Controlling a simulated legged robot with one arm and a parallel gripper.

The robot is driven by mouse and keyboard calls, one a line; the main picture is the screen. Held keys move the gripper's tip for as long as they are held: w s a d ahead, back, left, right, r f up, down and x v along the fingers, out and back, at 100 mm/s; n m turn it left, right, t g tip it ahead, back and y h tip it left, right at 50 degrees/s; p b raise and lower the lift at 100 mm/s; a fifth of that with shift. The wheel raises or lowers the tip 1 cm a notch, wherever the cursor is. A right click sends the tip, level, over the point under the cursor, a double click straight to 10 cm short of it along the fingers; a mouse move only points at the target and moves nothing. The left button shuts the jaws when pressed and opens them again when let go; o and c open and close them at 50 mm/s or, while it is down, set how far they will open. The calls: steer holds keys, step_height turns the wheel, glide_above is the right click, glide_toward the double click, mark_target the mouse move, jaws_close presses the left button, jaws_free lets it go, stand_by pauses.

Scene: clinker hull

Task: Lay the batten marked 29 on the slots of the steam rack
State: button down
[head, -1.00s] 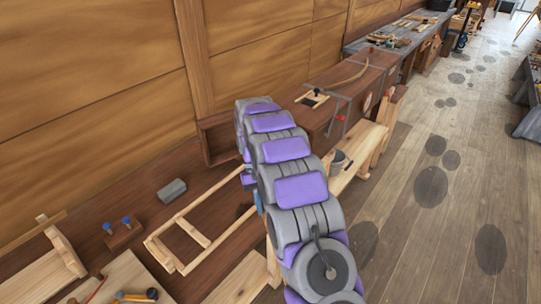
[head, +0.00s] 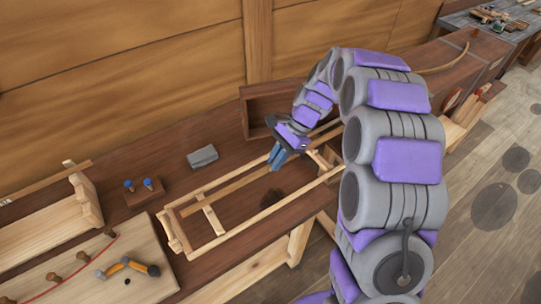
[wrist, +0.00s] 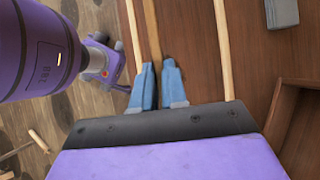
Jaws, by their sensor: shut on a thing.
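The steam rack is a long, light wooden frame (head: 208,235) with two long rails and crosspieces, lying along the dark bench. My gripper (head: 276,160) is over the rack and shut on a thin brown batten (head: 235,185). The batten runs lengthwise, roughly parallel to the rails, and appears between them. It seems to be above the rack, but I cannot tell whether it touches the slots. In the wrist view the fingers (wrist: 158,88) close around the batten (wrist: 151,35), between the two rails (wrist: 222,50). No number is readable on it; my arm hides the rack's far end.
A grey block (head: 202,157) lies behind the rack. A small block with two blue-topped pegs (head: 144,192) stands to its left. Another thin strip (head: 45,182) rests on a wooden stand farther left. An open wooden box (head: 258,108) stands against the wall behind my gripper.

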step_height(320, 180, down, 11)
steer(key=b, duration=0.4)
steer(key=shift+b, duration=0.3)
steer(key=c, duration=1.3)
jaws_free()
steer(key=shift+d, duration=0.6)
steer(key=shift+o, duration=1)
steer(key=shift+a, duration=0.6)
steer(key=p+v, duration=0.1)
steer(key=v, duration=0.6)
steer(key=p+v, duration=0.2)
steer(key=v, duration=0.6)
steer(key=shift+w+r, duration=0.25)
steer(key=shift+w, duration=0.05)
steer(key=shift+w+d+r+p, duration=0.1)
steer(key=shift+d+r+p, duration=0.2)
steer(key=shift+d+r, duration=0.35)
